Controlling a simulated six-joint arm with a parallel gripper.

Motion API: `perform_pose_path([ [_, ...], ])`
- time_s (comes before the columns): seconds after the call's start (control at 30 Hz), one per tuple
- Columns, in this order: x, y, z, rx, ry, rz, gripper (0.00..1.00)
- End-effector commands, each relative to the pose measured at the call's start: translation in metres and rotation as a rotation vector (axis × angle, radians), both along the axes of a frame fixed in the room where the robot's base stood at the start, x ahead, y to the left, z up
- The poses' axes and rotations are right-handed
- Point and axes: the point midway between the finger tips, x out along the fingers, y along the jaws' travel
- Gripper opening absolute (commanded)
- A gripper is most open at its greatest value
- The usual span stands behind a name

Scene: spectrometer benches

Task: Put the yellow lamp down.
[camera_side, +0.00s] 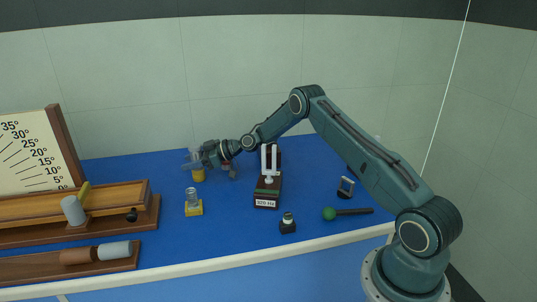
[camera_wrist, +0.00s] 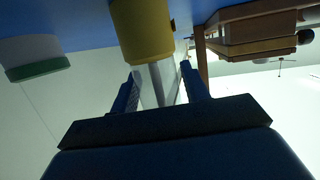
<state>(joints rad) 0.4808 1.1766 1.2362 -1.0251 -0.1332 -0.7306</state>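The yellow lamp (camera_side: 198,175) has a yellow base below and a clear glass tube above. It is upright at my gripper (camera_side: 196,159), left of centre toward the back of the blue table (camera_side: 235,235). In the wrist view my gripper's fingers (camera_wrist: 160,80) are on either side of the lamp's clear tube, and appear shut on it. The yellow base (camera_wrist: 142,30) shows beyond the fingertips. I cannot tell whether the base touches the table.
A clear vessel with a yellow square base (camera_side: 193,208) stands in front of my gripper. A labelled dark stand with white posts (camera_side: 266,190) is to the right. Wooden benches (camera_side: 125,250) and an angle scale (camera_side: 30,150) are left. The front-middle table is mostly free.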

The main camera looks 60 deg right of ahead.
Motion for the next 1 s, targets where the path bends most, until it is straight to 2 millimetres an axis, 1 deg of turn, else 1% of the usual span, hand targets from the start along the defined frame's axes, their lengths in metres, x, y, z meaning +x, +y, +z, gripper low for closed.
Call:
perform_pose_path([
  [0.33,0.000,0.000,0.000,0.000,0.000,0.000,0.57],
  [0.47,0.000,0.000,0.004,0.000,0.000,0.000,0.57],
  [0.67,-0.012,-0.009,0.008,0.002,0.002,-0.002,0.57],
  [1.0,-0.045,-0.033,0.021,0.000,0.000,-0.002,0.57],
])
